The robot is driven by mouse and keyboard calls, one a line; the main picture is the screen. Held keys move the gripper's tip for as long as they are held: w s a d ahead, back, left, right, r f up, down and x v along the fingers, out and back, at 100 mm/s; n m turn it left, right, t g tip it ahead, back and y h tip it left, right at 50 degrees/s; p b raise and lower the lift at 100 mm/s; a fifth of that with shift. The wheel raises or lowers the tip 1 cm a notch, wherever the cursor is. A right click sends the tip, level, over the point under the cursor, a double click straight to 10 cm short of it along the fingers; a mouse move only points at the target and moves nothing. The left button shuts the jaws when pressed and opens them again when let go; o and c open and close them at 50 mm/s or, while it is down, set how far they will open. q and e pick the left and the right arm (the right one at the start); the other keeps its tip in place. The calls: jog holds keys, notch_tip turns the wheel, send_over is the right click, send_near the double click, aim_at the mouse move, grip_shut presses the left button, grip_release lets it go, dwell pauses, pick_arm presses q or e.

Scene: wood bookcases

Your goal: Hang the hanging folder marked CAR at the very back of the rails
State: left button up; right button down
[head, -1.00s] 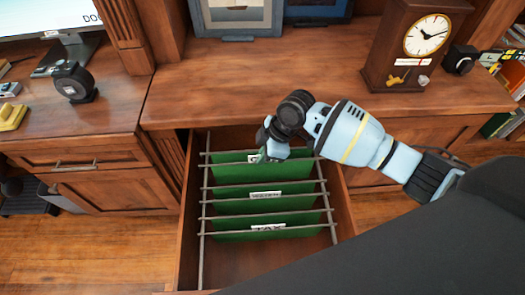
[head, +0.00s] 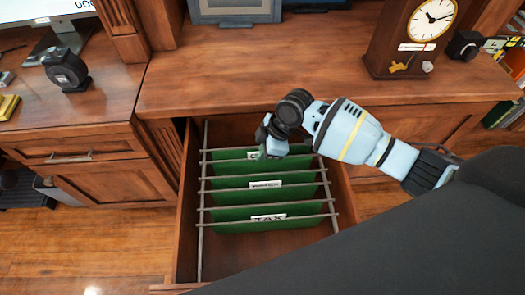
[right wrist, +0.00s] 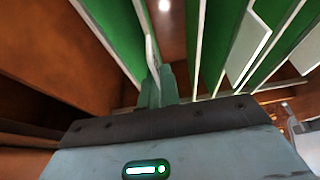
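Three green hanging folders are in the open drawer in the head view. The rearmost folder (head: 235,155) has a white label showing a "C"; the rest is covered by my right gripper (head: 264,147). The middle folder (head: 230,195) has a small label too blurred to read surely, and the front folder (head: 235,213) reads TAX. My right gripper reaches down from the right onto the rear folder's top edge. In the right wrist view its fingers (right wrist: 157,85) are close together at that folder's top bar, beside the green sheet (right wrist: 118,28). My left gripper is out of view.
Two metal rails (head: 202,240) run along the drawer sides (head: 184,220). A gap lies behind the rear folder, and bare drawer floor (head: 260,262) in front of TAX. The desktop (head: 270,75) overhangs behind; a clock (head: 415,40) stands on it.

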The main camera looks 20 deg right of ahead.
jog(key=c, duration=1.6)
grip_release()
jog(key=shift+o, duration=0.2)
jog(key=p+v, duration=0.1)
jog(key=v, duration=0.5)
jog(key=shift+d+r, duration=0.15)
jog(key=shift+r, duration=0.2)
jog(key=shift+s+d+r, duration=0.1)
jog(key=shift+d+r, duration=0.1)
jog(key=shift+r, duration=0.3)
jog(key=shift+f, duration=0.1)
